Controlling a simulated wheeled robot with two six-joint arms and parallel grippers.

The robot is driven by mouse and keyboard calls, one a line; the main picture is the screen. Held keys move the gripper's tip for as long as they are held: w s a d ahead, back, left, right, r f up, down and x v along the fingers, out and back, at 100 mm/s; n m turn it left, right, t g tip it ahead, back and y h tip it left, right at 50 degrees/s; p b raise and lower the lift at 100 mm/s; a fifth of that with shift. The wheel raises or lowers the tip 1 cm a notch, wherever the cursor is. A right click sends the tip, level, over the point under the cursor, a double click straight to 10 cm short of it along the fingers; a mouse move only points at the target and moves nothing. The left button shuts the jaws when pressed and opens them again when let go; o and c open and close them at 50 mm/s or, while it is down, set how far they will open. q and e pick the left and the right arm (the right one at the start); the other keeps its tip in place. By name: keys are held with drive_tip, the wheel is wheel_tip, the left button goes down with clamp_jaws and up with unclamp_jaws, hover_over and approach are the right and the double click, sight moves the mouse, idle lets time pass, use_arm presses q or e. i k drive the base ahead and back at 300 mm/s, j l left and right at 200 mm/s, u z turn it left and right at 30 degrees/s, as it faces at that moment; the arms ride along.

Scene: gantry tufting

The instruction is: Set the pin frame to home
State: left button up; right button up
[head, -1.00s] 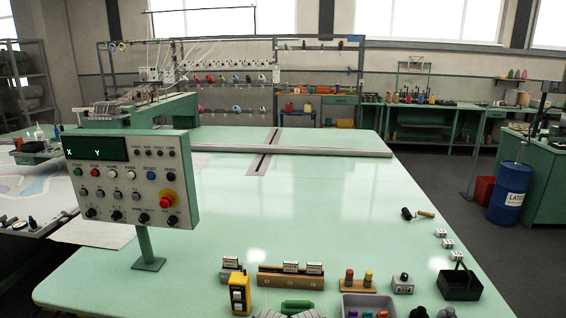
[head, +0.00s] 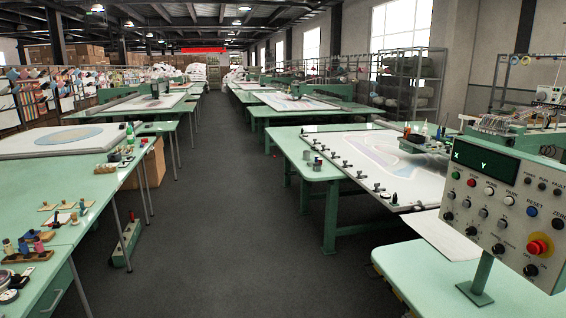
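A frame (head: 345,172) carrying a pale cloth with a coloured outline pattern rests on a green table right of centre. A row of dark pegs runs along its left edge; it looks like the pin frame, but I cannot be sure. A control panel (head: 507,208) on a green stand is at the right. Its dark display shows X and Y, with no readable numbers. It has coloured buttons, black knobs and a red emergency knob (head: 538,247). The panel's right edge is cut off. Neither of my grippers is in view.
An open grey floor aisle (head: 237,215) runs down the middle. A green bench (head: 75,215) with spools and small tools lines the left. The panel's green table (head: 420,280) fills the lower right. More tables, racks and stacked boxes (head: 65,55) stand farther back.

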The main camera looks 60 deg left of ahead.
sight(419, 179)
drive_tip(key=u, duration=1.55)
drive_tip(key=i+j+u, duration=0.35)
drive_tip(key=i, duration=0.55)
drive_tip(key=i+u, duration=0.4)
drive_tip(key=i, duration=2.3)
drive_tip(key=i+z, duration=0.1)
drive_tip(key=i, duration=0.8)
drive_tip(key=i+j+z, duration=0.15)
drive_tip(key=i, duration=0.75)
drive_tip(key=i+z, duration=0.15)
drive_tip(key=i, duration=1.25)
drive_tip(key=i+z, duration=0.35)
drive_tip(key=i+j+z, duration=0.1)
drive_tip(key=i+z, duration=0.3)
